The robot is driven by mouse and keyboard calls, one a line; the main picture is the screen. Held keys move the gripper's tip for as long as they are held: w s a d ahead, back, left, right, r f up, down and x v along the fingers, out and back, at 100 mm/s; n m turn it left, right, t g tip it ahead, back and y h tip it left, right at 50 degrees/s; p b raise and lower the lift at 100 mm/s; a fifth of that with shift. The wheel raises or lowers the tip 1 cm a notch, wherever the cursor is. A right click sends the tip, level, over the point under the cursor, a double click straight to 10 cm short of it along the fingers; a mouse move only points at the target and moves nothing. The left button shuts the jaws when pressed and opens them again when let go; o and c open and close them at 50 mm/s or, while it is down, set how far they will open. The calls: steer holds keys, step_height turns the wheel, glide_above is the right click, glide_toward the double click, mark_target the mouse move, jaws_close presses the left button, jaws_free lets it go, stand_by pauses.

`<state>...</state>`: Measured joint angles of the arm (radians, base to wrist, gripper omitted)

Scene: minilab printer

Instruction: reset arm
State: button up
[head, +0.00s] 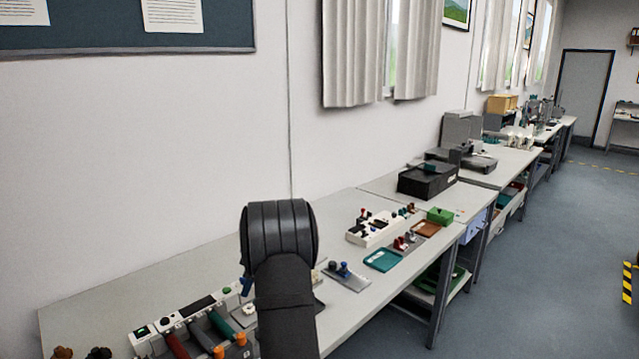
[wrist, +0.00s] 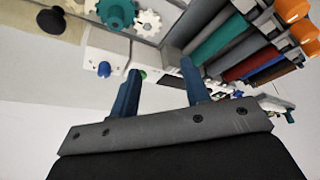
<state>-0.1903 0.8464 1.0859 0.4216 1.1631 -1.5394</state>
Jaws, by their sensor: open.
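My gripper shows in the wrist view (wrist: 160,85) with its two blue fingers apart and nothing between them. Behind the fingers are the bench and the machine with coloured rollers (wrist: 225,40). In the head view my dark arm stands in front of the bench and hides part of it. Only a bit of blue shows at the arm's left edge there, and the fingertips are not clear. The same roller machine (head: 187,322) lies at the lower left of the head view, left of my arm.
The long grey bench (head: 130,285) runs along the wall. Right of my arm are a small plate with blue knobs (head: 345,277), a teal tray (head: 382,260), a white control box (head: 375,229), a brown tray (head: 426,228) and a green block (head: 440,215). A black box (head: 427,180) stands farther back.

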step_height(320, 180, up, 13)
steer(key=s+d+h, duration=0.1)
steer(key=shift+s+d+r+n, duration=0.15)
steer(key=shift+s+d+n, duration=0.15)
steer(key=shift+s+n, duration=0.1)
steer(key=shift+w, duration=0.1)
